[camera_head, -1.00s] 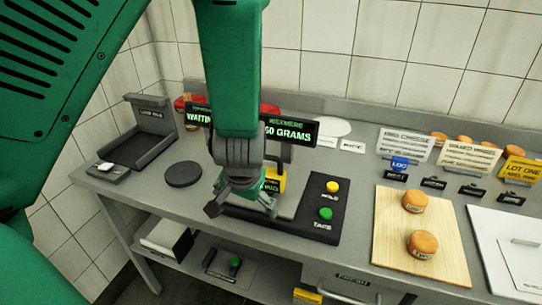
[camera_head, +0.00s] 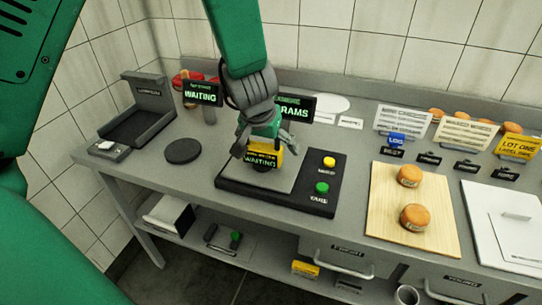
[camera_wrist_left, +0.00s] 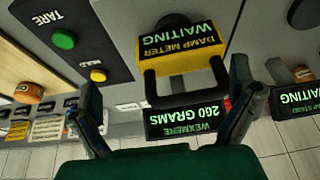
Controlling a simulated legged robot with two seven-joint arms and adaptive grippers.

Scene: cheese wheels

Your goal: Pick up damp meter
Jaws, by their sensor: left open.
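The damp meter (camera_head: 264,158) is a yellow and black device whose display reads WAITING. It sits on the grey plate of the dark scale (camera_head: 232,187) on the bench. In the left wrist view the damp meter (camera_wrist_left: 190,48) shows its yellow label and a black handle (camera_wrist_left: 186,84) on the gripper's side. My left gripper (camera_head: 259,142) is open and just above the damp meter, partly covering it in the head view. In the left wrist view its fingers (camera_wrist_left: 168,92) stand apart on either side of the handle, not closed on it. My right gripper is not in view.
The scale's weight display (camera_head: 297,106) stands close behind the gripper, and a WAITING sign (camera_head: 202,94) is to its left. A dark disc (camera_head: 183,151) lies left of the scale. Yellow and green buttons are at the scale's right, then a wooden board (camera_head: 385,222) with two cheeses.

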